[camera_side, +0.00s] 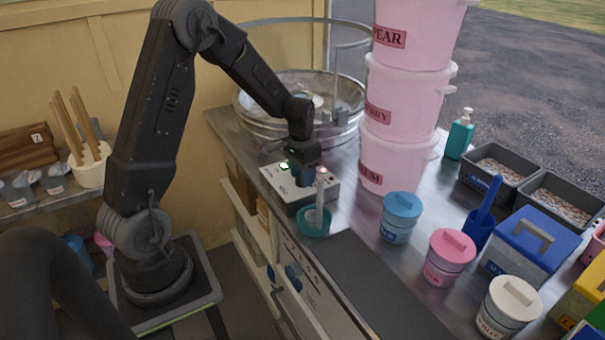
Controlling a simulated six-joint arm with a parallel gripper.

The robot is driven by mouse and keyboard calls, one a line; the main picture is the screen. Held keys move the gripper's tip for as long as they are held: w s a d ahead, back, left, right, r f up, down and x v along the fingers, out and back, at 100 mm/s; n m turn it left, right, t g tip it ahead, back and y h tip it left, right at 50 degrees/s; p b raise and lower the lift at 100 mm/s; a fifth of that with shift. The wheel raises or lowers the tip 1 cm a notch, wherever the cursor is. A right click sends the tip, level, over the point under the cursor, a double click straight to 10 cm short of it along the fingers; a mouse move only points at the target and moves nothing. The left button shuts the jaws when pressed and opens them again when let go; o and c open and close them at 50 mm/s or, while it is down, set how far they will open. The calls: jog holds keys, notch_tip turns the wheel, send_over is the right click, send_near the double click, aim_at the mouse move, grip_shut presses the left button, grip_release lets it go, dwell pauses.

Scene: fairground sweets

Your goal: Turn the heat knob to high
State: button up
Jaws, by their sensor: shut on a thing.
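A white control box (276,181) sits on the metal counter beside the large round metal bowl. It has a lit green switch (285,166) on its top and a small red light near its far right corner. I cannot tell which setting the knob points at.
A teal cup (313,222) with a pale upright handle stands just in front of the box. Stacked pink tubs (400,97) rise close behind it on the right. The round metal bowl (262,128) lies behind. Lidded jars (450,258) stand to the right. A dark mat (375,290) lies clear in front.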

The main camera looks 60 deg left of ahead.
jog(key=o, duration=0.9)
jog(key=r, duration=1.4)
jog(key=shift+a, duration=0.35)
